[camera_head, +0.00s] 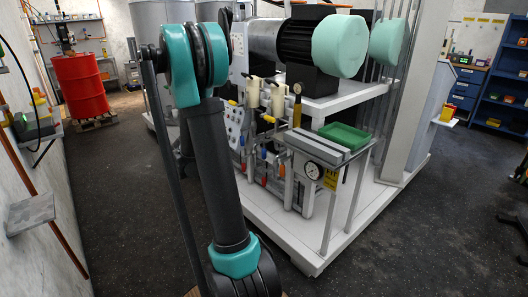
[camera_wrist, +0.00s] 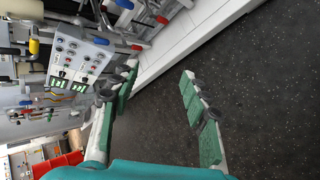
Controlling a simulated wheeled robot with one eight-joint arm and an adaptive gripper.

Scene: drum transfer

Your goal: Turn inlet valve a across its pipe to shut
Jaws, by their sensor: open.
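Several small coloured valve handles sit on the pipework of the white skid in the head view, among them an orange handle (camera_head: 270,118), a yellow handle (camera_head: 233,103) and a blue handle (camera_head: 263,154). I cannot tell which is inlet valve a, and no label is readable. The wrist view shows a red handle (camera_wrist: 162,19) and a blue handle (camera_wrist: 126,4) near the top. My gripper (camera_wrist: 160,72) is open and empty, with the dark floor and the skid's white edge between and beyond its fingers. It touches no handle. In the head view my arm hides part of the pipework.
A control panel (camera_wrist: 78,58) with knobs and green displays is left of the fingers in the wrist view. The skid's white base (camera_head: 310,240) juts out low. A green tray (camera_head: 345,136) and gauge (camera_head: 313,171) stand at its front. A red drum (camera_head: 80,85) is far left.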

